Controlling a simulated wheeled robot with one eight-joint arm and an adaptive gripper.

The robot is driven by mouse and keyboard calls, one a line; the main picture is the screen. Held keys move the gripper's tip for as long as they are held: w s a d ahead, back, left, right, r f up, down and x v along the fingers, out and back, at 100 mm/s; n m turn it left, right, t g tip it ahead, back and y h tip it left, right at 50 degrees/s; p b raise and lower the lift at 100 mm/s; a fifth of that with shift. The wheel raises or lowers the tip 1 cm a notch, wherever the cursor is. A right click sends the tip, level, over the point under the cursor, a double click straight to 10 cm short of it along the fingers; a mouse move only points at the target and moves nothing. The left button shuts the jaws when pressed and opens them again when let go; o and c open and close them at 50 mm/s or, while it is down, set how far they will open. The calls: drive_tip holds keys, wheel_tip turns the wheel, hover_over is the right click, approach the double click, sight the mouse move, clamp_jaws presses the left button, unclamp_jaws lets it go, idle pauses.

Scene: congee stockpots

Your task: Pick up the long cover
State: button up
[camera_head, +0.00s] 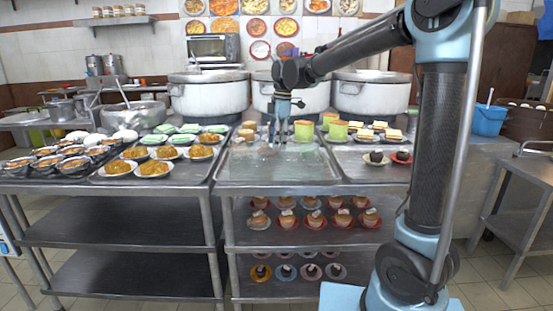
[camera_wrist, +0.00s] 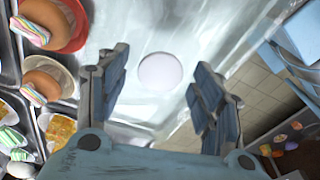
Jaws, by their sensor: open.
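The long cover (camera_head: 290,172) seems to be the clear, glossy sheet lying over the front of the middle steel table; its outline is hard to make out. In the wrist view the glossy surface (camera_wrist: 215,30) shows a round white disc (camera_wrist: 160,70), perhaps its knob. I cannot tell the remaining height or whether anything touches.
Plates of food (camera_head: 153,168) crowd the left table. Green cups (camera_head: 338,130) and dark-topped cakes (camera_head: 376,156) stand to the right. Large white pots (camera_head: 208,95) stand behind. Floor shows beyond the right edge.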

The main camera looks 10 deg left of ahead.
drive_tip(key=shift+f, duration=0.1)
drive_tip(key=shift+c, duration=0.2)
clamp_jaws()
